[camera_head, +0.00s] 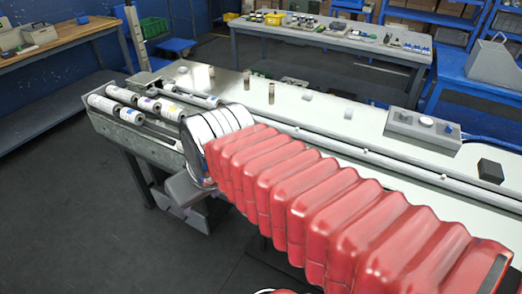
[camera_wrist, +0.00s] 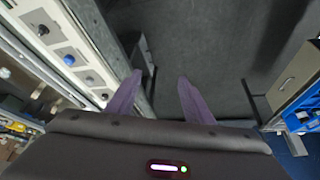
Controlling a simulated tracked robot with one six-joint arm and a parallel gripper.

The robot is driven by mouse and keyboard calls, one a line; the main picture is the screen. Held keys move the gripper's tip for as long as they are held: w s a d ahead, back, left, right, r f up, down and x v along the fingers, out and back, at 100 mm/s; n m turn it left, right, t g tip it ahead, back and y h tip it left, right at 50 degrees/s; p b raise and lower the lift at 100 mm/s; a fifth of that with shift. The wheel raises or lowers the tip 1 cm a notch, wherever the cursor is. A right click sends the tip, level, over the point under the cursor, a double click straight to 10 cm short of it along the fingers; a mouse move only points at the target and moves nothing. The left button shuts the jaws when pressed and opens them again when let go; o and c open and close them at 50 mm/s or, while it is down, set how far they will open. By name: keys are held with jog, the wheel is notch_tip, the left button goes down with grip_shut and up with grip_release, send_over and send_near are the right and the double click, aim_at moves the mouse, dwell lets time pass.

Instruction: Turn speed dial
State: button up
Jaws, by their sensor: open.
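A grey control box (camera_head: 423,131) sits on the right part of the machine's white top in the head view. It carries several small round controls, one of them a pale knob (camera_head: 426,121); I cannot tell which is the speed dial. My gripper (camera_wrist: 159,77) is open and empty in the wrist view, its two dark purple fingers apart over the floor. In the head view my arm reaches to the machine's left end, far from the control box. A pale strip with several round parts, one blue (camera_wrist: 69,60), runs left of the fingers; I cannot tell what they are.
Several film rolls (camera_head: 125,108) lie at the machine's left end near my wrist. A black block (camera_head: 491,170) stands on the right edge. A long rail runs along the machine's front. Workbenches with parts stand behind. The floor (camera_head: 70,215) at left is clear.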

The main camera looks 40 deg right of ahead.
jog(key=w+d+f+g, duration=0.1)
jog(key=w+d+f, duration=0.1)
jog(key=w+d, duration=0.75)
jog(key=w+d+f, duration=0.2)
jog(key=w+d, duration=0.3)
jog(key=d, duration=0.9)
jog(key=d+f, duration=0.4)
jog(key=d, duration=0.7)
jog(key=shift+w+d+f+m, duration=0.2)
jog(key=shift+w+m, duration=0.1)
jog(key=shift+w, duration=0.15)
jog(key=x, duration=1.4)
jog(key=shift+d+r, duration=0.1)
jog(key=shift+c, duration=0.2)
jog(key=c, duration=1)
